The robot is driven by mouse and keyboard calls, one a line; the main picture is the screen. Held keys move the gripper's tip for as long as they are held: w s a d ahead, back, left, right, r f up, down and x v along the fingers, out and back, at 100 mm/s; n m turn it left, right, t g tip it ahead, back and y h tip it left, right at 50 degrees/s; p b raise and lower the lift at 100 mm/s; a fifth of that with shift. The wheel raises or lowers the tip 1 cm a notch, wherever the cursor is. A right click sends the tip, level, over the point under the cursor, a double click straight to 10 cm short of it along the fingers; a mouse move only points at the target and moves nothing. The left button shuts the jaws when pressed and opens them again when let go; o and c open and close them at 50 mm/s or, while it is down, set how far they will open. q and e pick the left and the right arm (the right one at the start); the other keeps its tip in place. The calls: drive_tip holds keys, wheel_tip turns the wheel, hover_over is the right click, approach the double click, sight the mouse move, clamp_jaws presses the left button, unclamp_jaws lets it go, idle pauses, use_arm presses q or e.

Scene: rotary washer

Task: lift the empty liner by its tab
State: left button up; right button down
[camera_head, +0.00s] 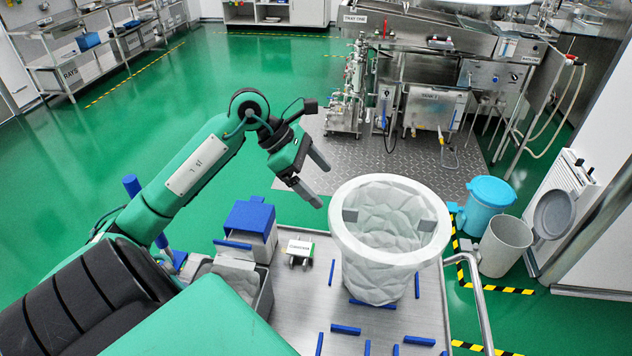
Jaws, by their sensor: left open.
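The white liner (378,278) stands upright on the metal cart top, right of the picture's middle. It has a wide round rim and a crumpled, faceted wall, and I see nothing inside it. One small grey tab (350,215) is at the left inside of the rim, and another grey tab (428,225) is at the right. My left gripper (322,184) is open and empty, up and left of the liner's rim, with its fingers pointing down and right. It is apart from both tabs. My right gripper is not in view.
The cart top (300,300) carries several blue bars, a blue-topped box (250,225), a grey bin (235,275) and a small labelled item (300,250). A blue bin (488,205) and a grey bin (505,245) stand on the floor at right. The washer (430,50) is behind.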

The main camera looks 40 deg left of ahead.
sight(346, 208)
use_arm(q)
drive_tip(key=x, duration=0.5)
drive_tip(key=shift+w+d+f, duration=0.1)
drive_tip(key=shift+d+f, duration=0.15)
drive_tip(key=shift+f, duration=0.05)
drive_tip(key=shift+b+x, duration=1)
drive_tip(key=shift+x, duration=0.15)
drive_tip(key=shift+w+d+f+b, duration=0.2)
drive_tip(key=shift+d+f+b, duration=0.1)
drive_tip(key=shift+f+b, duration=0.2)
drive_tip(key=shift+w+d+f, duration=0.1)
drive_tip(key=shift+d+f, duration=0.15)
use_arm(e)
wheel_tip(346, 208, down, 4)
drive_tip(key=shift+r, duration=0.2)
use_arm(q)
clamp_jaws()
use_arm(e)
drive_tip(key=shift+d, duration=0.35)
